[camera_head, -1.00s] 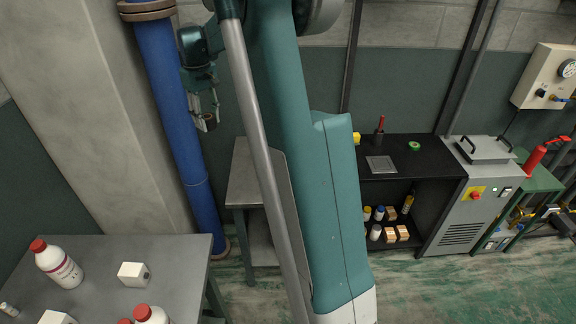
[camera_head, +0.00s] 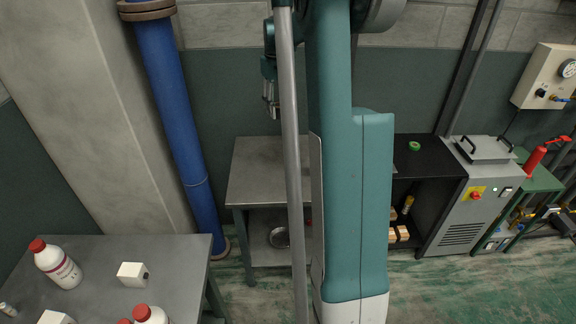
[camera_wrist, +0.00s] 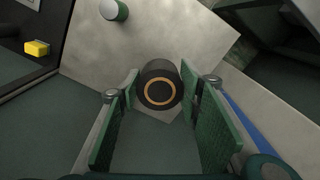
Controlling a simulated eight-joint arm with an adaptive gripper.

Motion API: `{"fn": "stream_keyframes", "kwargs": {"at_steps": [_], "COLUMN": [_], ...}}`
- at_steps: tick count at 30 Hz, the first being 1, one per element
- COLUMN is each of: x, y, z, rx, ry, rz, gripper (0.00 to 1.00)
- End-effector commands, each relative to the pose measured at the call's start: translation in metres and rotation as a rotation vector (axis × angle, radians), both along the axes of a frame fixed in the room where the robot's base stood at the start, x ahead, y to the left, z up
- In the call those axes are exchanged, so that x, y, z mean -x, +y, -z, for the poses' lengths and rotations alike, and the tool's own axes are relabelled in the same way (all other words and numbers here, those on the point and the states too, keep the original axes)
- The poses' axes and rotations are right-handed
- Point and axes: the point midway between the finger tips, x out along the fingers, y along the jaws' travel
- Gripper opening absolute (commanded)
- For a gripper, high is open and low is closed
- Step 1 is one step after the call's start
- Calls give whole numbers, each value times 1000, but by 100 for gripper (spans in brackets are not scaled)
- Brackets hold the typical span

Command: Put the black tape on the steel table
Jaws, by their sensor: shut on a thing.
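The black tape (camera_wrist: 160,84) is a dark roll with an orange-brown inner ring, held between the green finger pads of my gripper (camera_wrist: 159,92) in the wrist view. In the head view my gripper (camera_head: 272,110) hangs above the back edge of the steel table (camera_head: 258,165), left of my arm column. The tape is too small to make out clearly there. The steel table's bare grey top (camera_wrist: 150,45) shows beyond the tape in the wrist view. My arm hides the table's right part in the head view.
A green-and-white cylinder (camera_wrist: 114,10) stands on the steel top. A blue pipe (camera_head: 172,110) rises left of the steel table. The front-left table (camera_head: 185,255) holds bottles and boxes.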

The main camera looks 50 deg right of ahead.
Motion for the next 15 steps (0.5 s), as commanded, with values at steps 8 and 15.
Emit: {"fn": "stream_keyframes", "kwargs": {"at_steps": [8,15], "x": [20,20], "y": [-24,-24], "z": [17,66], "rx": [0,0], "ry": [0,0], "rz": [36,36], "gripper": [23,23]}}
